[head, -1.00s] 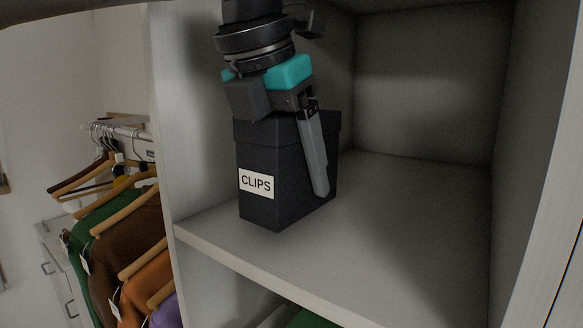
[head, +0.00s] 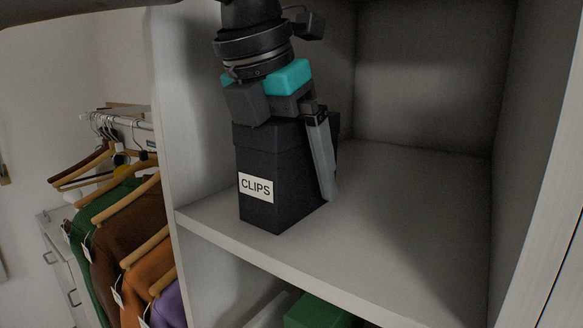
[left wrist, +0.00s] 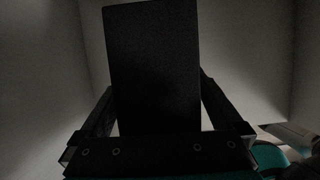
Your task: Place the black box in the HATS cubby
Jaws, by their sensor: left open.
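The black box (head: 285,165) with a white CLIPS label (head: 256,188) stands upright on the shelf board of a cubby, near its left wall. My left gripper (head: 322,160) is above and around the box, with one finger along the box's right side; the other finger is hidden in the head view. In the left wrist view the box (left wrist: 155,65) lies between the two open fingers (left wrist: 158,115). A narrow light gap shows beside the box at the right finger. No HATS label is visible. My right gripper is not in view.
The cubby's shelf board (head: 400,220) is bare to the right of the box, up to the right wall (head: 515,150). A green item (head: 318,312) lies in the compartment below. Clothes on hangers (head: 125,230) hang at the left, outside the shelving.

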